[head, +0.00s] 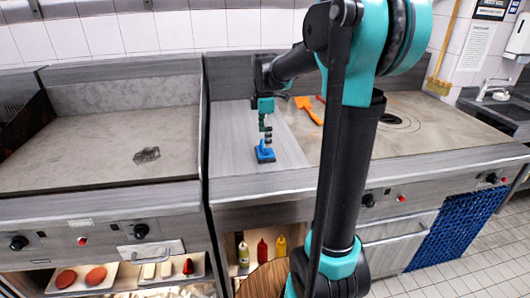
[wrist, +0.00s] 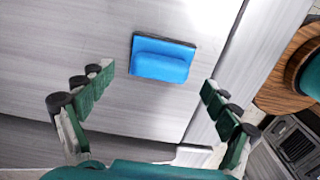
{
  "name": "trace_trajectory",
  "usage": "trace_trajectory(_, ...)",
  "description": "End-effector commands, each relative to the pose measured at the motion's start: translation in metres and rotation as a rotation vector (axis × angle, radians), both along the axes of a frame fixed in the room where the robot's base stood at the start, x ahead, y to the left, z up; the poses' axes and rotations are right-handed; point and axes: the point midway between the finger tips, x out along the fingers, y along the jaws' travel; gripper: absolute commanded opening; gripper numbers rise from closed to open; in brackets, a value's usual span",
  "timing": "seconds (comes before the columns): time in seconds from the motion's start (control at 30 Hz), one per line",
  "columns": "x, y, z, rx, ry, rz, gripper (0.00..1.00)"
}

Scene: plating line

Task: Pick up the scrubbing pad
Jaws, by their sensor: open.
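The scrubbing pad (head: 265,153) is a blue block with a raised grip and a dark underside. It lies on the grey counter section between the two cooking surfaces. In the wrist view the scrubbing pad (wrist: 162,58) is at upper middle, beyond the fingertips and between their lines. My gripper (wrist: 155,82) is open and empty, with green fingers spread left and right. In the head view my gripper (head: 265,138) is right above the pad; whether it touches cannot be told there. My arm hides part of the counter to the right.
An orange spatula (head: 308,109) lies right of the pad. A flat griddle (head: 100,145) with a dark patch is to the left. Bottles (head: 262,252) and trays with food (head: 82,278) stand on the shelf below. The counter around the pad is clear.

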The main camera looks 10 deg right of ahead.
Motion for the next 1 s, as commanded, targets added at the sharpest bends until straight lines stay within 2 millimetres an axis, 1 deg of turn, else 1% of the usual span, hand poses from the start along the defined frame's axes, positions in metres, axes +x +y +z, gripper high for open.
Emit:
trace_trajectory(0.03,-0.001,-0.001,-0.008,0.0,0.0,0.0,0.89)
trace_trajectory(0.1,-0.001,-0.001,-0.018,0.0,0.0,0.0,0.89)
trace_trajectory(0.2,-0.001,-0.001,-0.028,0.0,0.0,0.0,0.89)
trace_trajectory(0.3,-0.001,-0.001,-0.032,0.0,0.0,0.0,0.89)
trace_trajectory(0.5,-0.001,-0.001,-0.032,0.0,0.0,0.0,0.89)
trace_trajectory(0.57,-0.001,-0.001,-0.032,0.0,0.0,0.0,0.83)
trace_trajectory(1.0,-0.001,-0.001,-0.032,0.0,0.0,0.0,0.28)
